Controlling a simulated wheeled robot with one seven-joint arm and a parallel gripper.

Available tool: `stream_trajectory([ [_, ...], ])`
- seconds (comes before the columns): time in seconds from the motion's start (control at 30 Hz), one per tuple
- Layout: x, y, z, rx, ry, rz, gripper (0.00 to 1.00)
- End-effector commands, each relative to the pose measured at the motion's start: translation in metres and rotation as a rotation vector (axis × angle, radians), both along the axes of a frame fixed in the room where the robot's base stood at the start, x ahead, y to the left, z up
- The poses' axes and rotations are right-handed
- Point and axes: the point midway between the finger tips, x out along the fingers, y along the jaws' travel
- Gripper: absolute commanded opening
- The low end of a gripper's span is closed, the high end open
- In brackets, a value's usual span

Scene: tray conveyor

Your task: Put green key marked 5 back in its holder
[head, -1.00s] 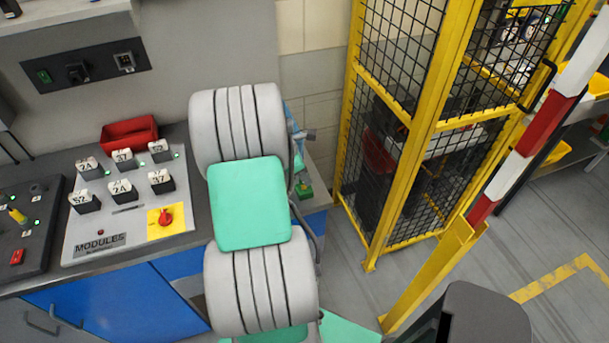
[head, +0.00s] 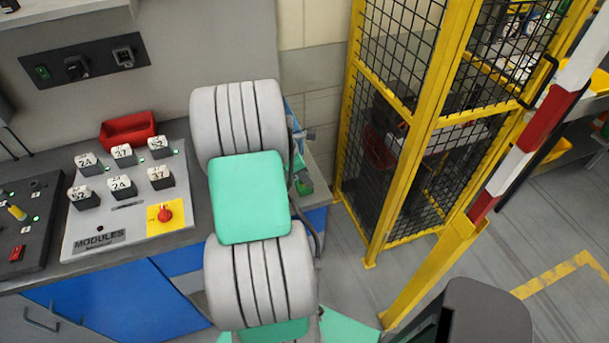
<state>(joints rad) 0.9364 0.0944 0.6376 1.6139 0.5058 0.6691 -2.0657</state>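My arm, with white ribbed joints and mint panels, fills the middle of the head view and covers the right end of the counter. My gripper's fingers are hidden behind it. A small green object (head: 304,187) shows on the counter just right of my arm. It is partly covered, and I cannot tell whether it is the key or part of a holder. No mark 5 can be read anywhere.
A grey MODULES panel (head: 130,219) on the left carries several numbered blocks and a red knob on a yellow plate. A red bin (head: 128,130) stands behind it. A yellow mesh fence (head: 407,160) and a red-white barrier arm (head: 520,150) stand right of the counter.

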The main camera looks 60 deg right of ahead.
Motion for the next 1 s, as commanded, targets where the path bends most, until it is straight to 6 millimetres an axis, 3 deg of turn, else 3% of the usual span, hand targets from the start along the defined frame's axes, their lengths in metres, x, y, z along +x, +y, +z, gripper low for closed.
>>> stream_trajectory([
  [0.17,0.001,0.001,0.003,-0.002,-0.001,0.001,0.34],
  [0.5,0.019,0.017,0.06,-0.003,-0.002,0.002,0.34],
  [0.6,0.021,0.02,0.069,-0.001,0.0,0.0,0.34],
  [1.0,0.021,0.021,0.072,0.0,0.0,0.0,0.34],
])
